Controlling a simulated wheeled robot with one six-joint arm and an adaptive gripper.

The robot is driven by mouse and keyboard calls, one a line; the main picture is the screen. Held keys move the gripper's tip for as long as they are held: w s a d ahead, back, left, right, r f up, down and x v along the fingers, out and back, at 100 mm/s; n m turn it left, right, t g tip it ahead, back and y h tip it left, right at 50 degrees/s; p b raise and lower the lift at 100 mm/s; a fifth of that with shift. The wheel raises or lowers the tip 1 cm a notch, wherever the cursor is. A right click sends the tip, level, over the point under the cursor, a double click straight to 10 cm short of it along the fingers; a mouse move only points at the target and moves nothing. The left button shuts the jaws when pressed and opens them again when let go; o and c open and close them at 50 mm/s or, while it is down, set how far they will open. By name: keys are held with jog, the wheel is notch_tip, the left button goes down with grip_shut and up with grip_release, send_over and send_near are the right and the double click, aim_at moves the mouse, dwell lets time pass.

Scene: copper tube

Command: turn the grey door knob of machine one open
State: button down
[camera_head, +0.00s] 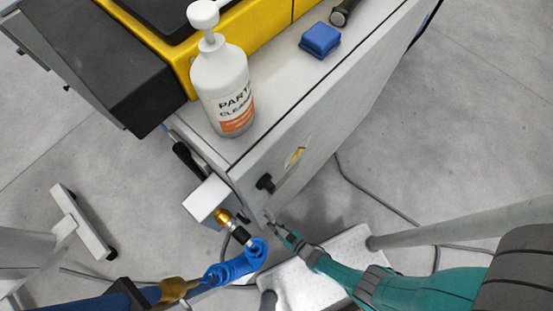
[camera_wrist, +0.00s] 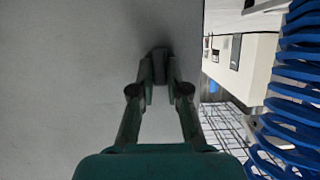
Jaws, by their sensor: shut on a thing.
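The grey door knob (camera_wrist: 160,62) shows in the wrist view as a small dark grey block against a pale grey panel. My gripper (camera_wrist: 160,82) has its two fingers closed around it, one on each side. In the head view my gripper (camera_head: 271,217) reaches from the lower right to the cabinet's side panel (camera_head: 318,135). Its tips meet the panel below a separate black knob (camera_head: 265,183). The held knob is too small to make out in the head view.
A white cleaner bottle (camera_head: 222,85), a blue block (camera_head: 320,40) and a dark cylinder (camera_head: 342,12) stand on the cabinet top. A blue coiled hose (camera_head: 237,262) hangs left of my gripper; it also shows in the wrist view (camera_wrist: 292,90). Cables cross the floor at right.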

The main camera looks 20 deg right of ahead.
jog(key=shift+w+a+r, duration=0.2)
jog(key=shift+w, duration=0.35)
jog(key=c, duration=1.2)
grip_release()
jog(key=shift+o, duration=0.2)
jog(key=shift+s, duration=0.2)
jog(key=shift+d, duration=0.1)
notch_tip(320, 180, up, 10)
send_over(275, 226)
